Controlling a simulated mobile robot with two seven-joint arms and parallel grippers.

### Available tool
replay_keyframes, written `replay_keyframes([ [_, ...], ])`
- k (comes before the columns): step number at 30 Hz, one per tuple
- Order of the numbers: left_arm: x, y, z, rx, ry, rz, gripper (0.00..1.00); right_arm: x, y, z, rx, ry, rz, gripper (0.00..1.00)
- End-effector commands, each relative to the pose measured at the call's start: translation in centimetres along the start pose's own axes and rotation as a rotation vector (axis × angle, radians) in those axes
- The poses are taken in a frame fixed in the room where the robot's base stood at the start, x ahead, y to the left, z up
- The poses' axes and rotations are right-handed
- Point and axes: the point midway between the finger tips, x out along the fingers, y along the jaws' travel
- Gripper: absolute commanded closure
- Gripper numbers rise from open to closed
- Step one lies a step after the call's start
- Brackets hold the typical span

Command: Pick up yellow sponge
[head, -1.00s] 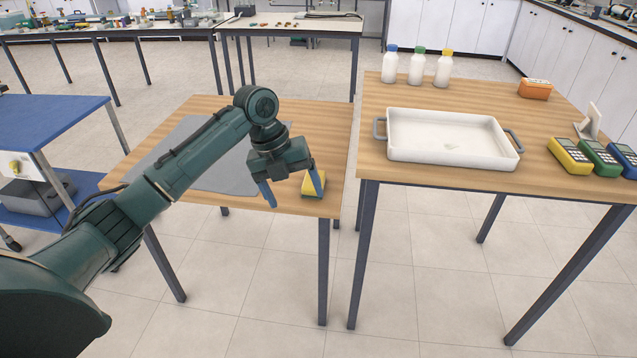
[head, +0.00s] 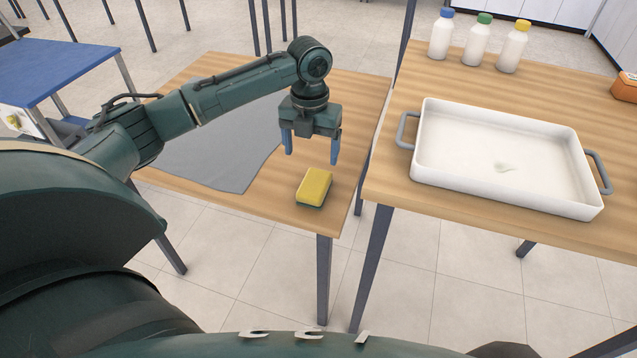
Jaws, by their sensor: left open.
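The yellow sponge (head: 315,185), with a dark green underside, lies on the front right part of the left wooden table (head: 273,207) in the head view. My left gripper (head: 312,157) points down with its blue fingers apart and nothing between them. It shows just above and behind the sponge in the picture, apart from it. The sponge is in full view. My right gripper is not in view.
A grey mat (head: 215,158) covers much of the left table. The right table (head: 450,85) bears a white tray (head: 505,190) with grey handles, several capped bottles (head: 476,41) and an orange box (head: 626,87). A narrow gap separates the tables. A blue-topped cart (head: 55,68) stands at left.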

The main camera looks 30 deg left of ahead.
Motion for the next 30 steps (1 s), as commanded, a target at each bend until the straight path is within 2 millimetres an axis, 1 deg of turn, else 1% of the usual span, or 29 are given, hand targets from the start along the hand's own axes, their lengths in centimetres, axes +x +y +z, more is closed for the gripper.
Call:
replay_keyframes([
  [1, 1.3, 0.0, -0.1, 0.000, 0.003, 0.001, 0.20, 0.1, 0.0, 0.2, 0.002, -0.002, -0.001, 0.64],
  [4, 3.0, -0.1, -0.1, 0.000, 0.003, 0.000, 0.20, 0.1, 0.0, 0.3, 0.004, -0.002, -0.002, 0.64],
  [6, 3.8, -0.1, 0.0, 0.000, 0.001, -0.001, 0.20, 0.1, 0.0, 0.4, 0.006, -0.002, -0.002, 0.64],
  [13, 5.5, -0.3, -0.1, 0.001, 0.001, 0.000, 0.20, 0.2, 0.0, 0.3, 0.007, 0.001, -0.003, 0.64],
  [18, 8.0, -1.0, -0.5, 0.002, 0.002, 0.000, 0.20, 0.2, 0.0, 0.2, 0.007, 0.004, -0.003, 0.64],
  [21, 9.3, -0.8, -0.4, 0.000, 0.000, 0.000, 0.20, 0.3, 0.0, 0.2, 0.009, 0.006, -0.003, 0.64],
  [24, 9.8, -0.8, -0.4, 0.001, -0.001, 0.000, 0.20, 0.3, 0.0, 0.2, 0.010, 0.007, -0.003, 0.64],
  [30, 9.8, -0.8, -0.4, 0.001, -0.002, 0.000, 0.20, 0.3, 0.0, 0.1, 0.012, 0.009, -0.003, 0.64],
])
